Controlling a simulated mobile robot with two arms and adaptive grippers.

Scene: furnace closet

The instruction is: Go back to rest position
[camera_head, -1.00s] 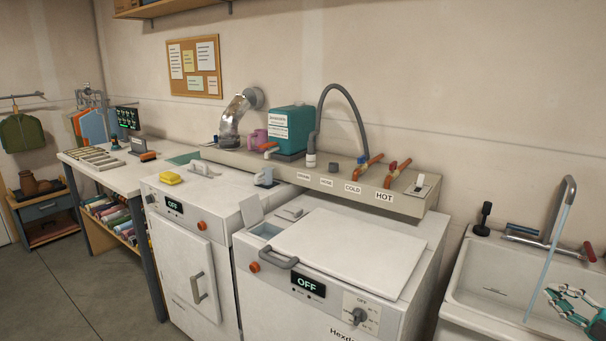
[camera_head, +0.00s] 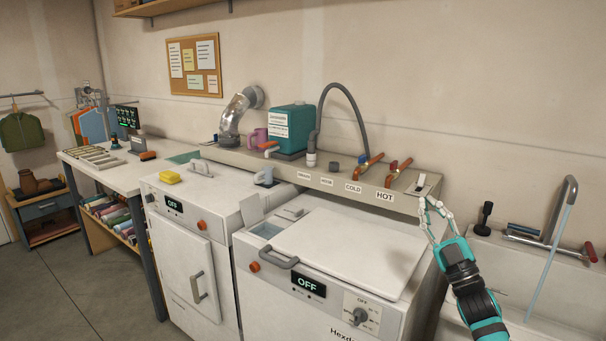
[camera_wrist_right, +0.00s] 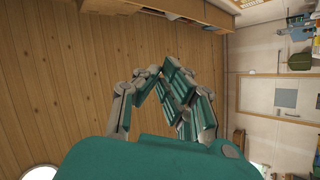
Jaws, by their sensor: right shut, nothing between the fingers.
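My right gripper (camera_head: 435,217) is in the head view, raised above the right end of the washer and in front of the shelf's right end by the HOT label. Its teal and dark arm comes up from the lower right. The fingers are shut and hold nothing. In the right wrist view the gripper (camera_wrist_right: 157,75) has its fingers drawn together, with a wooden plank surface behind them. My left gripper is not in view.
The washer (camera_head: 350,250) with its lid down and a dryer (camera_head: 190,255) stand at the middle. The grey shelf (camera_head: 330,181) carries pipes, a hose and a teal container (camera_head: 291,128). A sink (camera_head: 540,290) is at the right, partly behind my arm.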

